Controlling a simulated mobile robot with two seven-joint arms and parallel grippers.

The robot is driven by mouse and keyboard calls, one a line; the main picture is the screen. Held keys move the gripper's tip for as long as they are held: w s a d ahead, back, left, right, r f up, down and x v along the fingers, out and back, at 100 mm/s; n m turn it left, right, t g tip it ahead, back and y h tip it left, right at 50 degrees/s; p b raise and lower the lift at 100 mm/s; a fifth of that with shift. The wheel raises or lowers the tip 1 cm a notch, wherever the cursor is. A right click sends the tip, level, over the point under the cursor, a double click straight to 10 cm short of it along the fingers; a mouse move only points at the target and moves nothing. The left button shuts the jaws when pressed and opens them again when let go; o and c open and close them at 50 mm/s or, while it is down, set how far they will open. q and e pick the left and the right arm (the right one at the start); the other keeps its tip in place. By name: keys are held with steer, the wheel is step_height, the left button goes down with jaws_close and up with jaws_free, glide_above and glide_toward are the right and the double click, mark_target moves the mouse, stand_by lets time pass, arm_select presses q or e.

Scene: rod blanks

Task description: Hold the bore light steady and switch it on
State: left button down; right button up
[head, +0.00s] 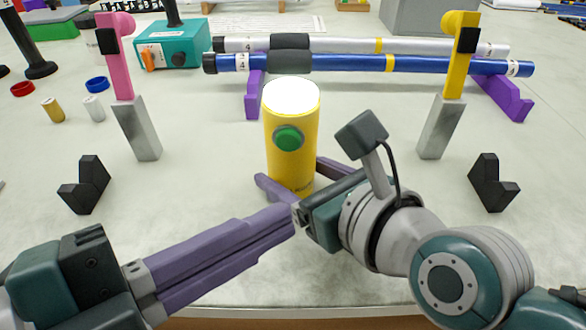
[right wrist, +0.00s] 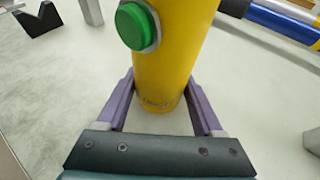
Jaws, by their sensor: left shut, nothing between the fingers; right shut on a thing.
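The bore light (head: 290,165) is an upright yellow cylinder in the middle of the table, with a bright white top face. Its green button (head: 289,138) faces me; the button also shows in the right wrist view (right wrist: 136,26). My right gripper (head: 298,182) is shut around the lower part of the light, one purple finger on each side; the right wrist view (right wrist: 160,104) shows this too. My left gripper (head: 292,217) is shut and empty. Its fingertips are in front of and below the light's base, apart from the button.
Behind the light, a silver rod (head: 340,45) and a blue rod (head: 335,64) lie across purple supports (head: 505,97). A pink-topped post (head: 118,60) and a yellow-topped post (head: 456,70) stand either side. Black V-blocks (head: 85,184) (head: 492,183) sit nearer.

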steer(key=o, duration=1.5)
steer(key=shift+o, duration=0.2)
steer(key=shift+s, duration=0.1)
